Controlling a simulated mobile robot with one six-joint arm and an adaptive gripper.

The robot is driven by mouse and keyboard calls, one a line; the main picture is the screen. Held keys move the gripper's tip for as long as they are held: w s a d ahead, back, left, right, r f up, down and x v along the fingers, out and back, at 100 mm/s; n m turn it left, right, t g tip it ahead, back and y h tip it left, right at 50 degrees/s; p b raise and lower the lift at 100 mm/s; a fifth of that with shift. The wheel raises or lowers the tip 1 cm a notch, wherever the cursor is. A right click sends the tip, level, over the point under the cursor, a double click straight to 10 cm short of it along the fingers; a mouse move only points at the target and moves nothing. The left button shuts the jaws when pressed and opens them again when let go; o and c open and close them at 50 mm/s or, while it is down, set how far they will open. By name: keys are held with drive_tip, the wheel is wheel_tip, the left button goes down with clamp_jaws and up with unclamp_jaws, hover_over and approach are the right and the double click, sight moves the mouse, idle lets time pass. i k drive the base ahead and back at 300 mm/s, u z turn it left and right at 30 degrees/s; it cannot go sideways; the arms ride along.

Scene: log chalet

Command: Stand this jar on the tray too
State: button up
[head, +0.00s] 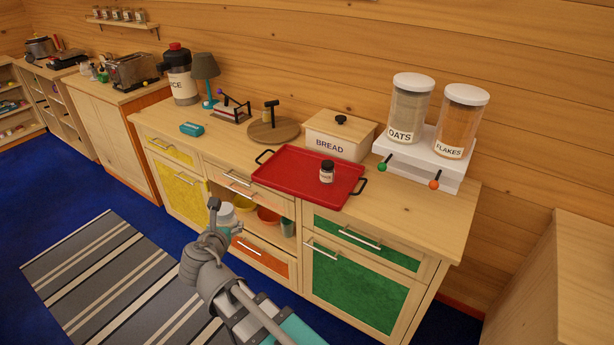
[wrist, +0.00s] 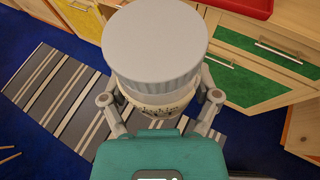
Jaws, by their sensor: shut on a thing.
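My gripper (head: 219,213) is shut on a wide jar (head: 227,216) with a flat pale grey lid. In the wrist view the jar (wrist: 154,50) stands between the two fingers (wrist: 160,98), its lid toward the camera. A cream label with dark writing shows below the lid, too small to read surely. The jar is in the air in front of the counter, apart from the tray. The red tray (head: 293,178) with black handles lies on the counter. A small dark jar with a white lid (head: 326,171) stands upright on its right part.
The bread box (head: 338,136) stands behind the tray. A white stand (head: 420,168) with oats and flakes dispensers is at right. A round wooden board (head: 272,131) is at left. The tray's left and middle are bare. Drawers and an open shelf (head: 262,225) lie below the counter.

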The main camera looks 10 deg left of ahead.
sight(292, 170)
drive_tip(key=z, duration=0.05)
drive_tip(key=i, duration=1)
drive_tip(key=u, duration=0.05)
